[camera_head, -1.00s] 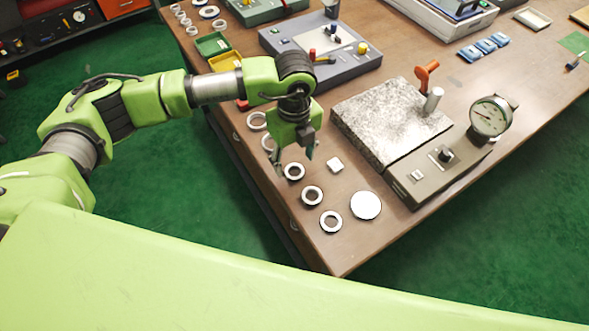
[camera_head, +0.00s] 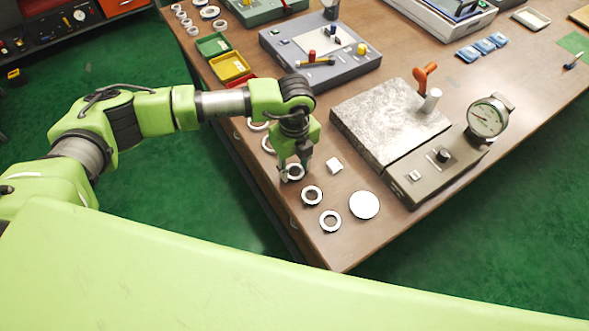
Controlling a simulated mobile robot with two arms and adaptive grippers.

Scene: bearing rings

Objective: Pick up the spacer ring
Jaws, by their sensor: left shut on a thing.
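A row of metal rings lies along the left edge of the brown table. My left gripper (camera_head: 294,173) points down at the third ring from the front, which I take as the spacer ring (camera_head: 296,174). Its fingers are shut on this ring, one at each side, at table level. The fingers hide part of the ring, and I cannot tell whether it has lifted. Two other rings lie nearer the front, one (camera_head: 312,195) and then another (camera_head: 330,221). More rings (camera_head: 268,144) lie behind the gripper, partly covered by it. My right gripper is not in view.
A white disc (camera_head: 364,205) and a small pale square block (camera_head: 334,165) lie right of the rings. A grey stone plate (camera_head: 385,118) and a dial gauge (camera_head: 488,117) stand further right. Yellow (camera_head: 231,67) and green (camera_head: 213,45) trays are behind the arm.

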